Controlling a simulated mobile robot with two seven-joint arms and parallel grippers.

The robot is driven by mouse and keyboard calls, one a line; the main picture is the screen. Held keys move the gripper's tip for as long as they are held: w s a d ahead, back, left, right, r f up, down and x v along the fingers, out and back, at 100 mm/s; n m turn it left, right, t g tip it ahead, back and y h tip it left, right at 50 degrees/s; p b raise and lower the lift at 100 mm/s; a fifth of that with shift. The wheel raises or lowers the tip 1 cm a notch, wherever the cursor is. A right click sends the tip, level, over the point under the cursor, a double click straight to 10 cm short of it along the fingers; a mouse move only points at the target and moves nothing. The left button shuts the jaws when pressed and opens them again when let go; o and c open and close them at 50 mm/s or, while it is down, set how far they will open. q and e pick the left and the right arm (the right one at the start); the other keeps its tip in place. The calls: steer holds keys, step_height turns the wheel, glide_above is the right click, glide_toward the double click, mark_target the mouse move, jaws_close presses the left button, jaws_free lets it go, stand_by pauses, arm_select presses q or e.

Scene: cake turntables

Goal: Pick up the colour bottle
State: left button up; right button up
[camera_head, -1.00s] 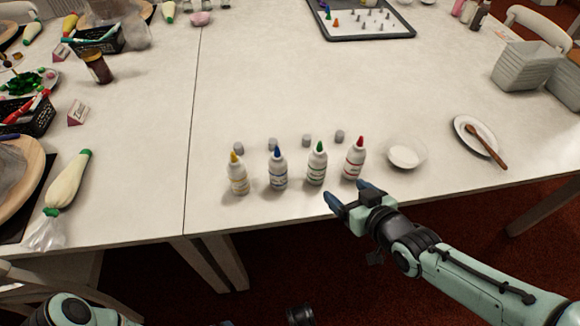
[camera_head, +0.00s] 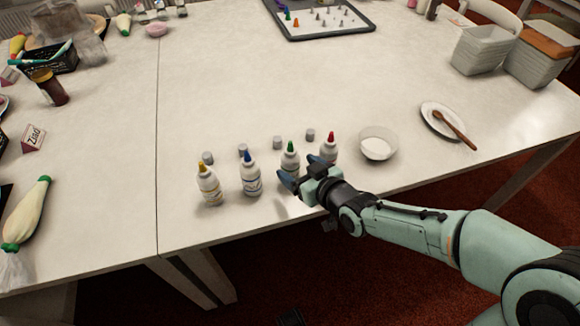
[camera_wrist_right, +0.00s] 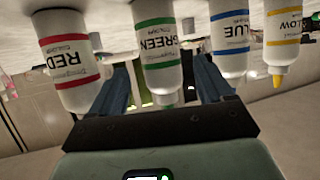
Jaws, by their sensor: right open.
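Several white colour bottles stand upright in a row near the table's front edge: yellow (camera_head: 208,188), blue (camera_head: 250,178), green (camera_head: 290,158) and red (camera_head: 328,148). My right gripper (camera_head: 303,173) is open and empty in front of the green and red bottles, partly hiding them. In the upside-down right wrist view, the green bottle (camera_wrist_right: 160,55) lies ahead between the two fingers, the red bottle (camera_wrist_right: 68,60) outside the left finger, and the blue bottle (camera_wrist_right: 229,40) by the right finger. The yellow bottle (camera_wrist_right: 282,40) is at far right. My left gripper is not in view.
Small grey caps (camera_head: 243,150) sit behind the bottles. A white bowl (camera_head: 377,146) stands right of the red bottle, and a plate (camera_head: 432,113) with a wooden spoon (camera_head: 455,130) lies farther right. The table's middle is clear.

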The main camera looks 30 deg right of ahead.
mark_target(296, 169)
steer(key=x, duration=0.2)
steer(key=b+x, duration=0.1)
steer(key=x, duration=0.1)
steer(key=shift+a+f, duration=0.1)
steer(key=shift+f, duration=0.2)
steer(key=c, duration=0.7)
arm_select(q)
steer(key=shift+w+a+f, duration=0.5)
steer(key=shift+w+f, duration=0.15)
steer(key=shift+f, duration=0.1)
arm_select(e)
steer(key=shift+r, duration=0.1)
step_height(296, 169, up, 20)
steer(key=p, duration=0.5)
arm_select(q)
steer(key=s+d+r+g+h, duration=0.1)
steer(key=s+d+r+g, duration=0.1)
steer(key=s+d+r, duration=0.2)
steer(key=s+r, duration=0.2)
steer(key=s, duration=0.1)
steer(key=shift+s, duration=0.35)
steer(key=shift+d+r+p, duration=0.1)
steer(key=shift+r+p, duration=0.1)
steer(key=shift+p, duration=0.1)
arm_select(e)
steer(key=shift+w, duration=0.1)
